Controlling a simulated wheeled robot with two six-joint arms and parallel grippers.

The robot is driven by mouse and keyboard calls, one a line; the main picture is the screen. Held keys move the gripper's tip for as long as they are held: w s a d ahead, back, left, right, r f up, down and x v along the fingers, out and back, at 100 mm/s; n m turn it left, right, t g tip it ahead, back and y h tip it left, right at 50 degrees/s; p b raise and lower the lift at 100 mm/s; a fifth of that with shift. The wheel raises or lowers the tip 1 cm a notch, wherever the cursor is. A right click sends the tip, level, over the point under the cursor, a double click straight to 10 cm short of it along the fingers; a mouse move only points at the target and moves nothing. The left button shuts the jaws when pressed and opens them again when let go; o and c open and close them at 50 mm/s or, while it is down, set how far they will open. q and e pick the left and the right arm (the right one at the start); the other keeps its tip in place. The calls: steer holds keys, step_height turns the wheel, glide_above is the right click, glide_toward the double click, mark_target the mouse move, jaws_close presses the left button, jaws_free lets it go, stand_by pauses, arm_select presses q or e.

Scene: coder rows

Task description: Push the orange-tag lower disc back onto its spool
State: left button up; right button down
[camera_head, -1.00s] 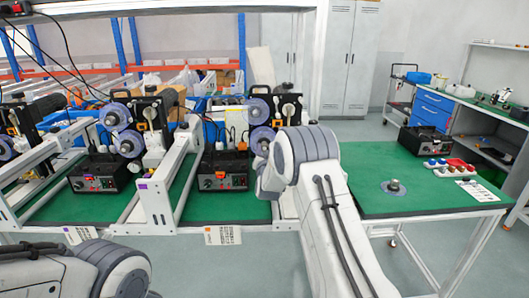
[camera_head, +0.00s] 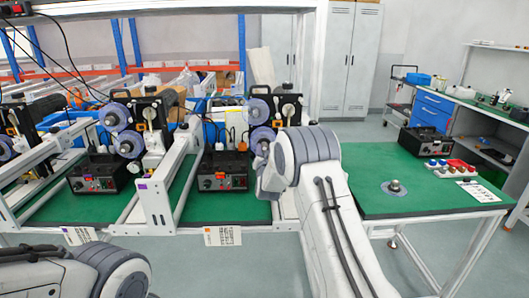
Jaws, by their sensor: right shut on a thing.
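The upper disc (camera_head: 258,110) is in clear view. The orange-tag lower disc (camera_head: 261,136) sits just below it, its lower part covered by my right arm. My right gripper (camera_head: 262,161) is at the lower edge of this disc, mostly hidden behind my own wrist, and is shut on it. The spool behind the disc and any gap between them cannot be made out. My left arm shows at the bottom left, but its gripper is out of view.
A black control box (camera_head: 223,171) stands on the green mat left of my right arm. A white frame rail (camera_head: 172,180) stands further left, by the purple-tag station's discs (camera_head: 115,117).

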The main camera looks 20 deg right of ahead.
steer(key=shift+b, duration=0.35)
steer(key=shift+w+d, duration=0.15)
steer(key=shift+w, duration=0.4)
stand_by(0.4)
steer(key=shift+c, duration=2)
jaws_free()
